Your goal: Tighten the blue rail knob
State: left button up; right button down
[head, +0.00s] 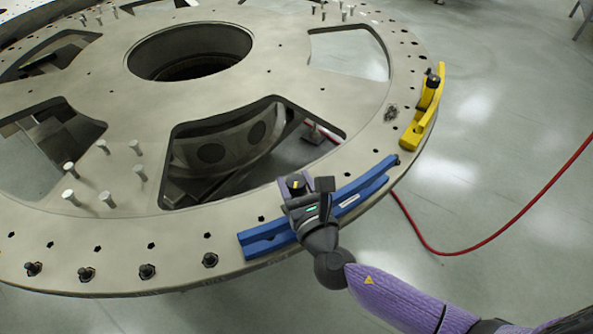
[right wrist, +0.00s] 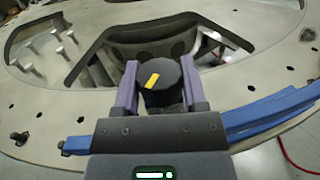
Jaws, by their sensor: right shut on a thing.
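The blue rail (head: 268,238) lies along the near rim of the large round metal plate; it also shows in the right wrist view (right wrist: 262,112). Its black knob (right wrist: 160,84) has a yellow mark on top and stands between the purple fingers of my right gripper (right wrist: 160,92). The right gripper is shut on the knob, with one finger on each side. In the head view the knob (head: 295,183) shows just past the gripper (head: 302,191). The foot of the knob is hidden by the gripper. My left gripper is not in view.
A yellow rail (head: 424,118) with a black knob sits on the plate's right rim. Several bolts (head: 147,272) stand along the near rim, with silver pins (head: 105,199) further in. The plate has large cutouts. A red cable (head: 500,222) lies on the open floor.

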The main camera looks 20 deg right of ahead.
jog(key=m+h, duration=0.1)
jog(key=h, duration=0.1)
jog(key=shift+r+m+h, duration=0.1)
jog(key=shift+m+h, duration=0.3)
jog(key=m+h, duration=0.1)
jog(key=h, duration=0.1)
jog(key=shift+m+g+h+p, duration=0.3)
jog(key=shift+m, duration=0.1)
jog(key=shift+m+g+h, duration=0.3)
jog(key=shift+m+h, duration=0.3)
jog(key=shift+h, duration=0.4)
jog(key=shift+m+g+h, duration=0.5)
jog(key=shift+m+h, duration=0.3)
jog(key=shift+h, duration=0.4)
jog(key=shift+c, duration=0.7)
grip_release()
